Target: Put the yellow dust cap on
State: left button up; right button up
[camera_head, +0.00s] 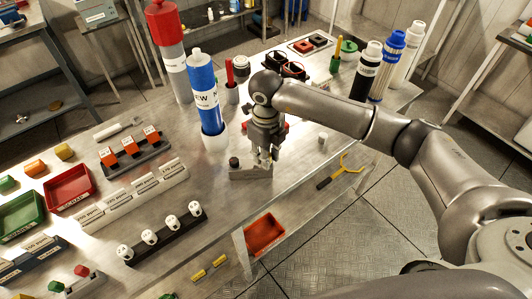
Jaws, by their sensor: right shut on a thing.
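My right gripper (264,160) points down over the workbench, just above a small grey block (252,173) with a dark and red knob (234,162) at its left end. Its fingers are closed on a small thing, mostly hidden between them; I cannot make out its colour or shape. I cannot pick out the yellow dust cap for certain. My left gripper is not in view.
Black, blue and white bottles (388,60) stand at the back right. A yellow-handled tool (345,170) lies near the right edge. Red (68,187) and green (22,215) trays are left.

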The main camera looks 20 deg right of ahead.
jog(key=o, duration=0.7)
jog(key=shift+o, duration=0.2)
notch_tip(320, 180, up, 12)
dwell(0.4)
